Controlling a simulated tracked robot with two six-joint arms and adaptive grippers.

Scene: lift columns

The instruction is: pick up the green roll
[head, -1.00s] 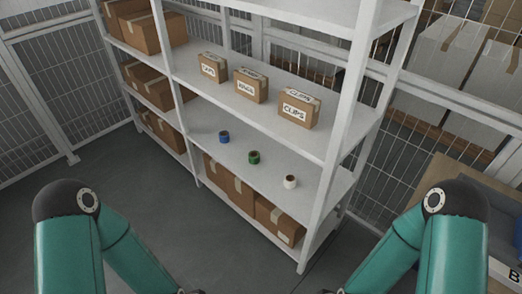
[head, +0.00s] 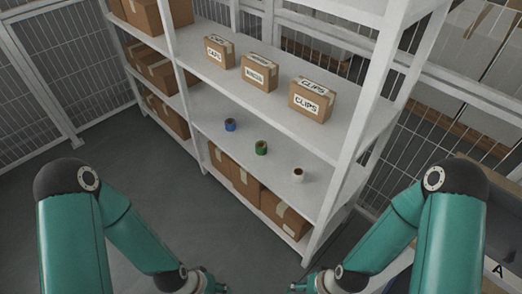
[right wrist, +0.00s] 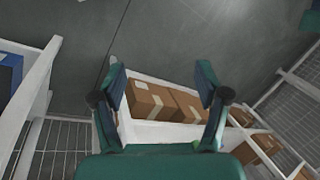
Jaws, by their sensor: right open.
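The green roll (head: 261,148) stands on the middle shelf board, between a blue roll (head: 230,125) on its left and a white roll (head: 298,175) on its right. The three rolls are apart from each other. My left gripper (head: 218,287) shows only partly at the bottom edge of the head view, so its jaws cannot be made out. My right gripper (head: 299,287) is at the bottom edge, in front of the shelf and well short of the green roll. In the right wrist view its two fingers (right wrist: 160,88) are spread with nothing between them.
The white shelf rack (head: 220,157) has an upright (head: 345,130) at its near right corner. Boxes labelled CLIPS (head: 313,98) and others stand on the board above the rolls. Cardboard boxes (head: 285,216) fill the bottom board. Wire fencing (head: 45,85) stands left and behind.

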